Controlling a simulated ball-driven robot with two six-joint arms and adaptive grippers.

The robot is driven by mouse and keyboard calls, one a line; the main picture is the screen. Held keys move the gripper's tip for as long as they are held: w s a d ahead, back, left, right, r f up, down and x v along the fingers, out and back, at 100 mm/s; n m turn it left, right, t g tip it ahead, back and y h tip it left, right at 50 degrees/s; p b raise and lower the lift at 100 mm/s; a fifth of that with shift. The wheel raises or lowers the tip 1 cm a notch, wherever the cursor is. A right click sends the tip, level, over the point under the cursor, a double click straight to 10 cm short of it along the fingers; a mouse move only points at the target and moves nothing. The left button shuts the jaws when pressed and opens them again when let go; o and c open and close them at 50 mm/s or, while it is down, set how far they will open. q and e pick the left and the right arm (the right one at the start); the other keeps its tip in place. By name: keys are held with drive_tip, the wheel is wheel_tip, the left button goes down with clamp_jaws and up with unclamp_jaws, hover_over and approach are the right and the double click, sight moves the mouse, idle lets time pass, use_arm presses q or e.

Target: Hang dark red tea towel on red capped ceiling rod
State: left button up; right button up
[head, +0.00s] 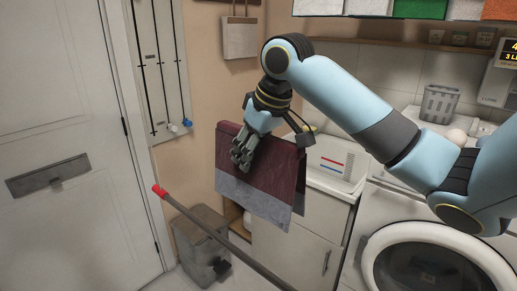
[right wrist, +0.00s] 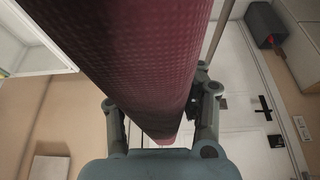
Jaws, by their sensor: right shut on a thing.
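The dark red tea towel (head: 283,172) hangs folded from my right gripper (head: 241,160), with a grey band along its lower part. My right gripper is shut on its upper part. The towel also fills the upper middle of the right wrist view (right wrist: 145,50), between the gripper's two fingers (right wrist: 162,125). The red capped rod (head: 225,243) slants across the lower part of the head view, its red cap (head: 159,191) at the upper left end. The rod shows below and left of the towel, with a gap in the picture. My left gripper is out of view.
A white door (head: 70,130) stands at left, beside a wall panel with several thin dark rods (head: 160,65). A grey bin (head: 203,250) is on the floor behind the rod. A white cabinet (head: 290,250) and washing machine (head: 435,265) stand at right.

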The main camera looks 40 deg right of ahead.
drive_tip(key=shift+s+a, duration=0.1)
drive_tip(key=shift+a, duration=0.75)
hover_over(218, 235)
use_arm(q)
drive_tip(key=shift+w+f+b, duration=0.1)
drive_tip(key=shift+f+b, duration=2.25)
drive_tip(key=shift+b, duration=0.05)
use_arm(e)
drive_tip(key=shift+w+f, duration=0.2)
drive_tip(key=shift+f, duration=3.85)
drive_tip(key=shift+w+f, duration=0.2)
drive_tip(key=shift+f, duration=3.85)
drive_tip(key=o, duration=1.3)
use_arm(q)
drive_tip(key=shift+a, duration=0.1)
use_arm(e)
drive_tip(key=shift+r, duration=0.1)
